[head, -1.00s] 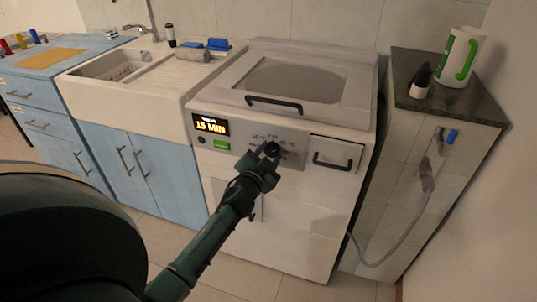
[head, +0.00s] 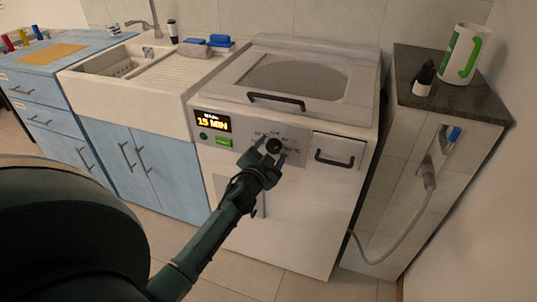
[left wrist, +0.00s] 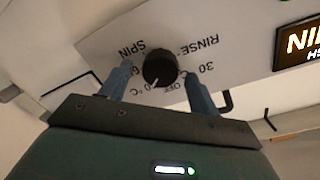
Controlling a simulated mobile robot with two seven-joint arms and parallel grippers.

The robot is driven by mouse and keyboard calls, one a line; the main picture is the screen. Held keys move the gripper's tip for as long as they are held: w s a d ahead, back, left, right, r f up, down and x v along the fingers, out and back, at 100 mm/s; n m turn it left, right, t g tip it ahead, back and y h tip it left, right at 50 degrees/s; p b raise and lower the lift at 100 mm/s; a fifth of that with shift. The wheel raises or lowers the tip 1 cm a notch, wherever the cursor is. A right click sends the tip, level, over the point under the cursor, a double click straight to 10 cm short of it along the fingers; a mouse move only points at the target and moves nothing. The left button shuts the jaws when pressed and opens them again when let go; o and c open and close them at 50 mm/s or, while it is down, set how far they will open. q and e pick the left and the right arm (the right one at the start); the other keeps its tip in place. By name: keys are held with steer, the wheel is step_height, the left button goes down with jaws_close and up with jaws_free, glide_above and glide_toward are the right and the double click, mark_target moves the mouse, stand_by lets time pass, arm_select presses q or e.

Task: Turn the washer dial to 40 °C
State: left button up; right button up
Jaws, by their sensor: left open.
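The washer (head: 300,215) stands in the middle of the head view. Its round black dial (head: 274,146) sits on the grey front panel, with printed labels around it. SPIN, RINSE, 30 and OFF are readable. My left gripper (head: 272,155) is open, one finger on either side of the dial; I cannot tell whether they touch it. My right gripper is not in view.
A lit display (head: 212,122) reads "15 MIN", with a green button (head: 223,142) below it. A drawer handle (head: 334,159) is right of the dial and the lid handle (head: 276,102) is above. A side cabinet (head: 400,190) with a hose stands at right.

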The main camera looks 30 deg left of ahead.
arm_select(q)
steer(key=v, duration=1.3)
steer(key=shift+s+f, duration=0.1)
